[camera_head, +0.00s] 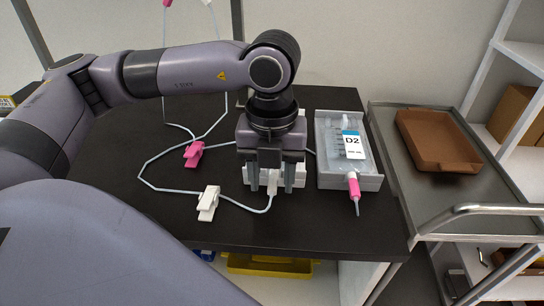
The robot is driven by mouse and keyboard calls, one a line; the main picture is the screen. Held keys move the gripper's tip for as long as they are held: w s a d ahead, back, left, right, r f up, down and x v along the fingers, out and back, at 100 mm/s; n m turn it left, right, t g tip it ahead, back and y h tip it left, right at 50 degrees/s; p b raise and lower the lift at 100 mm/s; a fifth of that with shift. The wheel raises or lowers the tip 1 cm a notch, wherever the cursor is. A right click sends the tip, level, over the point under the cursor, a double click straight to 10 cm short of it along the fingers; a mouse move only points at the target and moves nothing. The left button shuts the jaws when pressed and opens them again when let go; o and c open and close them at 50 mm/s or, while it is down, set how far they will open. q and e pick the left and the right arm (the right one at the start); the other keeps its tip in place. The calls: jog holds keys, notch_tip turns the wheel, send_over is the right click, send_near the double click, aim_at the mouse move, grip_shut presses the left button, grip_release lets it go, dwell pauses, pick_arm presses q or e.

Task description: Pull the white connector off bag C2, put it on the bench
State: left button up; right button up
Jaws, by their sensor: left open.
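My left gripper (272,188) points down over the dark bench (215,222), its two fingers apart. A small white piece (272,184) with a thin tube running from it shows between the fingers; it looks like a connector, and I cannot tell whether the fingers touch it. White parts of a block (298,180) show around and behind the fingers; the gripper hides most of it. No label reading C2 is visible. My right gripper is not in view.
A white tray (372,183) holds a bag labelled D2 (352,145) with a pink connector (353,186). A white clamp (208,203) and pink clamp (194,153) sit on tubing left of the gripper. A cart with a brown tray (437,140) stands right.

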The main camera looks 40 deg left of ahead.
pick_arm(q)
jog(key=shift+f, duration=0.5)
grip_shut()
jog(key=shift+s+d, duration=0.15)
jog(key=shift+s, duration=0.1)
jog(key=shift+s+d+b, duration=0.2)
jog(key=shift+s+d, duration=0.15)
jog(key=shift+s, duration=0.25)
jog(key=shift+s+d+b, duration=0.2)
jog(key=shift+s+d, duration=0.15)
jog(key=shift+s, duration=0.2)
jog(key=shift+s+d+b, duration=0.1)
jog(key=shift+s+b, duration=0.05)
jog(key=shift+b, duration=0.15)
